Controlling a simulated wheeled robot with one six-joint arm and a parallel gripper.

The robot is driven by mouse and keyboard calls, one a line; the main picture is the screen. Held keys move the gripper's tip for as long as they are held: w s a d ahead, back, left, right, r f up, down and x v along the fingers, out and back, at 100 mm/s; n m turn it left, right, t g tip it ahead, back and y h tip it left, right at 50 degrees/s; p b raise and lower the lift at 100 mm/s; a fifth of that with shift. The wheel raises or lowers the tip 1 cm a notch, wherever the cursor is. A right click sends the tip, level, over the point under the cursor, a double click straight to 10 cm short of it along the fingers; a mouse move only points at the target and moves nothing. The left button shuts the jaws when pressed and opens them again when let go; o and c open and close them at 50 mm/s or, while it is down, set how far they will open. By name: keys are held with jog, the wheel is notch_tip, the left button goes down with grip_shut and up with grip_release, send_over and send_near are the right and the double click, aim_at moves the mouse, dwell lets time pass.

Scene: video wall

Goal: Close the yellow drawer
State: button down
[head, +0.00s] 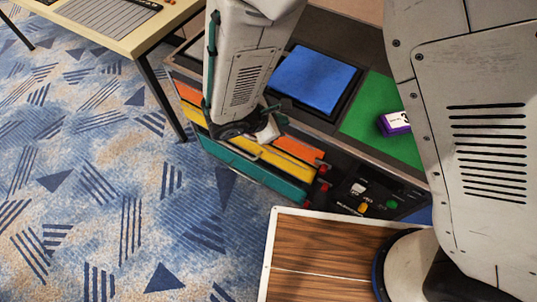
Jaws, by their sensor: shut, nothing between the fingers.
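The yellow drawer (288,168) is in the front of the low cabinet, between an orange drawer (298,147) above and a teal drawer (268,173) below. My arm hides part of its front, and from this steep angle I cannot tell how far it stands out. My gripper (268,131) is at the cabinet front, close to the orange and yellow drawers. It is shut with nothing in it, and partly hidden behind my wrist. I cannot tell whether it touches a drawer.
The cabinet top carries a blue panel (313,79) and a green panel (376,122) with a purple block (394,123). A control panel with coloured buttons (365,197) is right of the drawers. A table (120,38) stands upper left. Blue patterned carpet (100,190) is clear at left.

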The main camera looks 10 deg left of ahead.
jog(key=s+a+f+n+t+y, duration=0.1)
jog(key=s+a+f+n, duration=0.35)
jog(key=f, duration=0.35)
jog(key=s+a+f+n+t+y, duration=0.1)
jog(key=s+a+f+n+y, duration=0.15)
jog(key=s+f+n, duration=0.4)
jog(key=m, duration=0.3)
send_near(274, 149)
jog(key=shift+h, duration=0.45)
jog(key=f, duration=0.1)
jog(key=w+f, duration=0.1)
jog(key=f, duration=0.1)
jog(key=w+f, duration=0.1)
jog(key=f, duration=0.1)
jog(key=shift+w+d+f, duration=0.1)
jog(key=shift+f, duration=0.1)
jog(key=shift+w+d, duration=0.2)
jog(key=shift+w, duration=0.3)
jog(key=shift+w+d, duration=0.25)
jog(key=shift+w, duration=0.3)
jog(key=shift+w+d, duration=0.25)
jog(key=shift+w, duration=0.3)
jog(key=shift+r, duration=0.1)
